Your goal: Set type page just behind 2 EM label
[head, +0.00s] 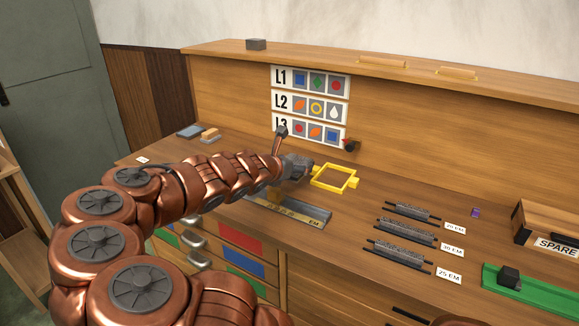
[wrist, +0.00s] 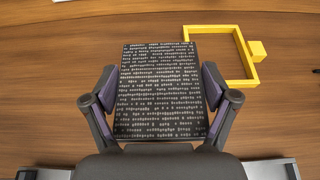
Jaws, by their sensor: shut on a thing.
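The type page (wrist: 158,90) is a dark block covered in rows of light characters. It sits between the two fingers of my gripper (wrist: 160,98), which is shut on its sides. In the head view my gripper (head: 300,168) is over the bench, left of the yellow frame, and I cannot make out the page there. I cannot tell from the wrist view whether the page touches the bench.
A yellow frame (head: 334,178) lies right of my gripper, also in the wrist view (wrist: 249,70). Several type bars (head: 408,233) with 20, 30 and 25 EM labels (head: 452,250) lie further right. A green tray (head: 530,292) and a SPARE box (head: 548,226) stand at right.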

